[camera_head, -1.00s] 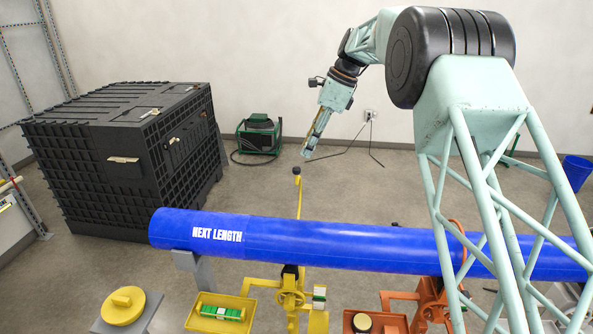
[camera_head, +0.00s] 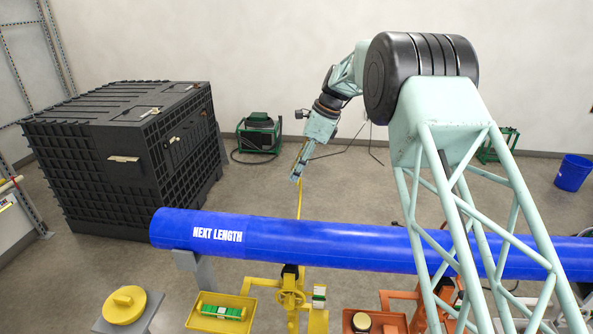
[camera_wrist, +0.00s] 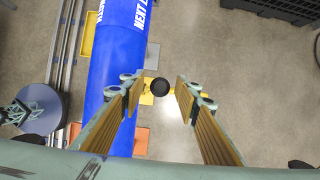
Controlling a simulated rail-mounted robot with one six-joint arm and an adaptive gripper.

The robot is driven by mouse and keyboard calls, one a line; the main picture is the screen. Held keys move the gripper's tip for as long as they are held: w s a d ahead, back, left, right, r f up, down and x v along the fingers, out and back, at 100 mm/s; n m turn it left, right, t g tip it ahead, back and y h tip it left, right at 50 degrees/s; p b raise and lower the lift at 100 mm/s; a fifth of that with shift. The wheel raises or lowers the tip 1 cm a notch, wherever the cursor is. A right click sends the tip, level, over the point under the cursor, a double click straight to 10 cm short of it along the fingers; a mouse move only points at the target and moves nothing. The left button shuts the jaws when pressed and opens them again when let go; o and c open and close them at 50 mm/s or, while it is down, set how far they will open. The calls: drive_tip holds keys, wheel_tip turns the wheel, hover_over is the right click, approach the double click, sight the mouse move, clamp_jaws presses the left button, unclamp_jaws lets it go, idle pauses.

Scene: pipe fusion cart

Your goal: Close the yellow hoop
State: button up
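The yellow hoop (camera_head: 299,204) stands upright and open behind the blue pipe (camera_head: 330,245), above its yellow stand (camera_head: 290,297). Its upper end is hidden behind my gripper in the head view. In the wrist view a round black knob (camera_wrist: 160,86) with yellow parts around it lies between my two fingers. My gripper (camera_head: 295,178) points down at the top of the hoop. Its fingers are spread (camera_wrist: 157,93), with a visible gap on both sides of the knob. I cannot tell how far the knob is below the fingertips.
The blue pipe runs across the front of the view, beside my left finger in the wrist view. An orange stand (camera_head: 430,300) is to the right of the yellow one. A large black crate (camera_head: 120,160) stands at the left. Floor behind the pipe is mostly clear.

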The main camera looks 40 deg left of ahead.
drive_tip(key=shift+c, duration=0.4)
clamp_jaws()
drive_tip(key=shift+s+f+b, duration=0.1)
drive_tip(key=shift+s+b, duration=0.2)
drive_tip(key=shift+b, duration=0.15)
